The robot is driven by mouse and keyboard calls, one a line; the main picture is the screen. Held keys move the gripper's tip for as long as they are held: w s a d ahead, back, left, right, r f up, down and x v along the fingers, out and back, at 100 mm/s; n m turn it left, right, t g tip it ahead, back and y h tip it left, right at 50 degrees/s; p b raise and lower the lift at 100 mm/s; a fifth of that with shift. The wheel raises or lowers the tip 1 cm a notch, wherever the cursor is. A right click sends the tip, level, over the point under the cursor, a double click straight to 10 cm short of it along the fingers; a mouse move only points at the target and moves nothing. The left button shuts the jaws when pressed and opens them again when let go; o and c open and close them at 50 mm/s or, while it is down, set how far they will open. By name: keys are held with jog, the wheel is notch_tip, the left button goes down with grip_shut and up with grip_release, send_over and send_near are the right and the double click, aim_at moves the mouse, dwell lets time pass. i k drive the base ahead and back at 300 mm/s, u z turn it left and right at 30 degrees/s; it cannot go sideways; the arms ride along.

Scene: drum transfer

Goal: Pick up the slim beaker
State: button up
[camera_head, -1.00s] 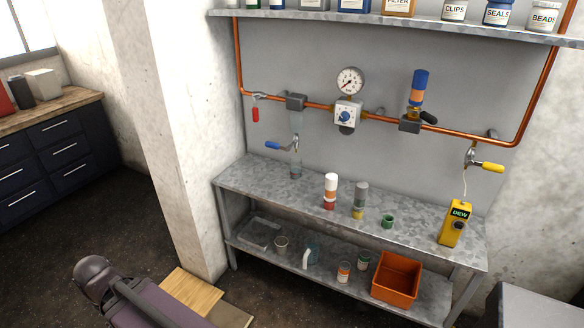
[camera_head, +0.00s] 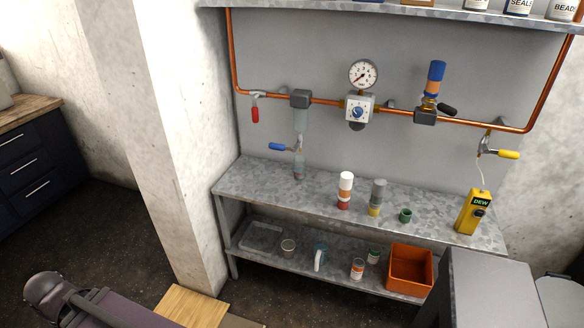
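A slim clear vessel (camera_head: 299,166) stands upright at the back left of the metal bench top, under a blue-handled drain valve (camera_head: 280,147); it looks like the slim beaker. Its contents are too small to make out. A wider pale cup (camera_head: 288,247) stands on the lower shelf. My gripper is not in view; only a mauve part of my own arm shows at the lower left, well away from the bench.
On the bench top (camera_head: 245,183) stand a white-and-red container (camera_head: 345,190), a grey-and-yellow one (camera_head: 377,198), a green cup (camera_head: 405,215) and a yellow DEW meter (camera_head: 473,211). An orange bin (camera_head: 410,270) sits below. A grey cabinet (camera_head: 490,290) stands front right; a pillar (camera_head: 165,130) stands left.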

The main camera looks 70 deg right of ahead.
aim_at(300, 168)
jog(key=u, duration=0.05)
jog(key=i, duration=1.05)
jog(key=z, duration=0.05)
jog(key=k, duration=0.15)
jog(key=z, duration=2.95)
jog(key=i, duration=0.2)
jog(key=u, duration=0.1)
